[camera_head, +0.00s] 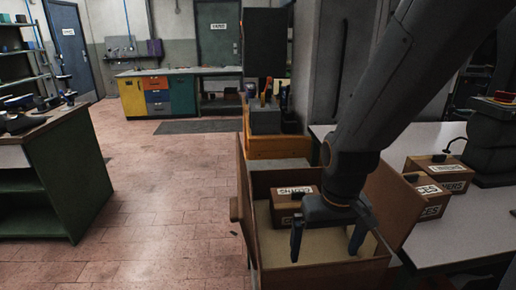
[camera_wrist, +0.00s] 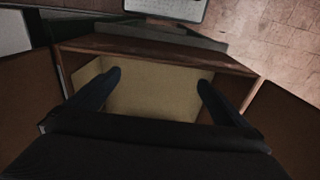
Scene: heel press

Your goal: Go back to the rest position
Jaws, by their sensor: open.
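My gripper (camera_head: 327,246) hangs from my dark arm, pointing down over the open cardboard box (camera_head: 250,222) at the lower middle of the head view. Its two dark blue fingers are spread apart with nothing between them. In the wrist view, my gripper (camera_wrist: 160,85) shows its fingers at left and right above the box's pale bare floor (camera_wrist: 150,98). A small brown carton with a white label (camera_head: 292,204) is inside the box, just behind and left of the gripper. The gripper hides part of the box's inside.
A pale table (camera_head: 465,232) on the right holds labelled cartons (camera_head: 445,172) close to the box. A green workbench (camera_head: 65,180) stands on the left. Coloured drawers (camera_head: 160,95) line the back.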

